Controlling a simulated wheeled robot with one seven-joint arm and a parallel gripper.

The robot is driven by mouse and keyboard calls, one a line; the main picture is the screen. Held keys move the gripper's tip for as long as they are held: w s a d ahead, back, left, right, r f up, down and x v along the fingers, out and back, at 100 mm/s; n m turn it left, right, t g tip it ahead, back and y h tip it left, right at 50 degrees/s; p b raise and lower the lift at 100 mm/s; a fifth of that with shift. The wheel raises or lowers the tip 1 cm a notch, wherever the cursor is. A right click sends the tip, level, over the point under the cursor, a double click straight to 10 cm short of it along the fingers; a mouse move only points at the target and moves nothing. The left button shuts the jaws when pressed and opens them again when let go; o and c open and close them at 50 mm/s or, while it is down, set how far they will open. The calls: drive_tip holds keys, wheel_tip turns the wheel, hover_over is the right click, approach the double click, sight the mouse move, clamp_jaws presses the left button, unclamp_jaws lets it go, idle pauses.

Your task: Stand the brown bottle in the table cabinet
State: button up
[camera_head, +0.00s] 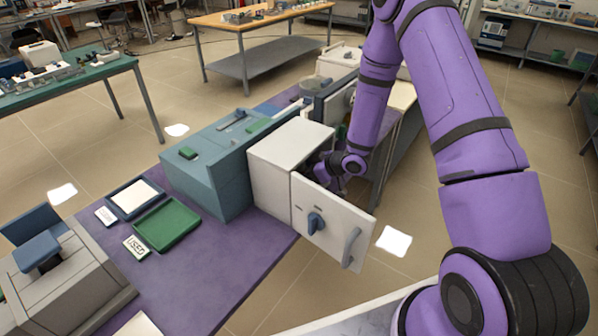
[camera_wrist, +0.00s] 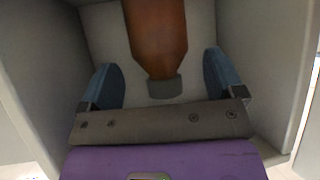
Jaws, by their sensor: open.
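The white table cabinet (camera_head: 290,145) stands on the purple table, its door (camera_head: 335,228) swung open toward the front right. My arm reaches in behind the door, and the door and cabinet mostly hide my gripper in the head view. In the wrist view the brown bottle (camera_wrist: 156,38) with a grey cap (camera_wrist: 165,88) is inside the cabinet, between pale walls. My gripper (camera_wrist: 160,78) is open, with one blue finger on each side of the bottle's neck and cap and visible gaps on both sides. The bottle's far end is cut off, so its resting pose is unclear.
A blue-grey furnace (camera_head: 208,165) stands directly left of the cabinet. A green tray (camera_head: 167,225), a dark-rimmed tray (camera_head: 133,198) and a "USED" label (camera_head: 137,248) lie on the purple table (camera_head: 235,262). A grey device (camera_head: 65,275) stands at the front left. The cabinet door juts over the floor.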

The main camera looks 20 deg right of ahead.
drive_tip(key=s+d, duration=0.7)
drive_tip(key=s+d+r+m+h, duration=0.1)
drive_tip(key=d+r+m+h, duration=0.3)
drive_tip(key=r, duration=0.9)
drive_tip(key=d+r+h, duration=0.1)
drive_tip(key=r+h, duration=0.4)
drive_tip(key=r, duration=0.9)
drive_tip(key=s+a+r+m, duration=0.2)
drive_tip(key=s+r, duration=0.2)
drive_tip(key=s, duration=0.5)
drive_tip(key=s+a+r+m+g, duration=0.1)
drive_tip(key=s+a+r, duration=0.1)
drive_tip(key=s+r, duration=0.3)
drive_tip(key=s+a+r+m+g, duration=0.1)
drive_tip(key=s+r, duration=0.4)
drive_tip(key=s, duration=0.8)
drive_tip(key=shift+a+r+m+y, duration=0.2)
drive_tip(key=shift+a+m+y, duration=0.1)
drive_tip(key=shift+a+m, duration=0.6)
drive_tip(key=shift+s, duration=0.1)
